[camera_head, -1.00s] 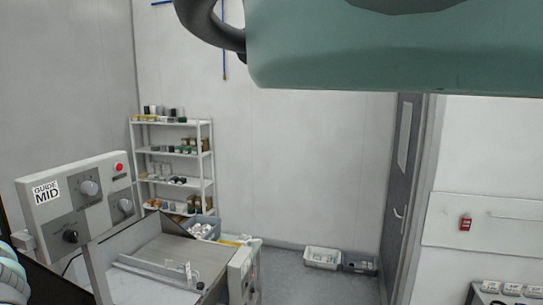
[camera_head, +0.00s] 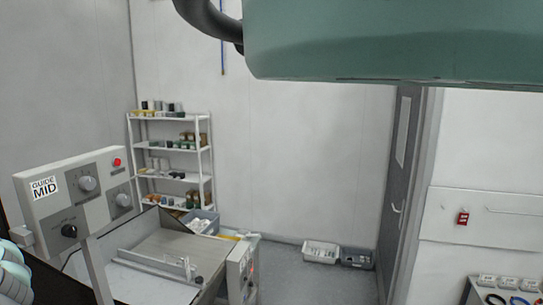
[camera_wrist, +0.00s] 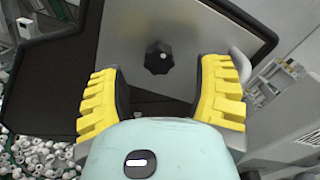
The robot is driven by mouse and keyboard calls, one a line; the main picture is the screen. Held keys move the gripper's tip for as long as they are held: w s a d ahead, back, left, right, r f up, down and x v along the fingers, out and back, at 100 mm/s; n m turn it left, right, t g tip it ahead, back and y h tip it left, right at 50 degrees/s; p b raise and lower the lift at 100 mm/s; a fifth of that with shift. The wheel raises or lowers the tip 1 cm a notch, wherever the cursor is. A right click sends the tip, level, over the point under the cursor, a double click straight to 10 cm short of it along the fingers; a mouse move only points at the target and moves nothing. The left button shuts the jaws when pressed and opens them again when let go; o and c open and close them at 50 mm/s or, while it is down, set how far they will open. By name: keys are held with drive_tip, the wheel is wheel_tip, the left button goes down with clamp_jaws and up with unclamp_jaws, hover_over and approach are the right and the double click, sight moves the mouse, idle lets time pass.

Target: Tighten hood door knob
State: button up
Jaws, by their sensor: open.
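A black lobed knob (camera_wrist: 158,58) sits on a grey metal panel (camera_wrist: 205,35) in the wrist view, and I take it for the hood door knob. My gripper (camera_wrist: 160,85) is open, with its yellow ribbed fingers to the left and right below the knob. The knob lies just beyond the fingertips, between their lines, and nothing is held. I cannot tell the exact distance to it. In the head view the gripper is not visible, and I cannot make out this knob there.
A control box (camera_head: 75,202) marked "GUIDE MID" stands left, beside a machine with a sloped metal tray (camera_head: 165,250). A shelf rack (camera_head: 172,148) and bins (camera_head: 321,252) stand at the back. Many small pale parts (camera_wrist: 35,150) lie lower left in the wrist view. Floor at centre is clear.

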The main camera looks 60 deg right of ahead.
drive_tip(key=v, duration=0.9)
drive_tip(key=shift+s, duration=0.1)
idle(0.4)
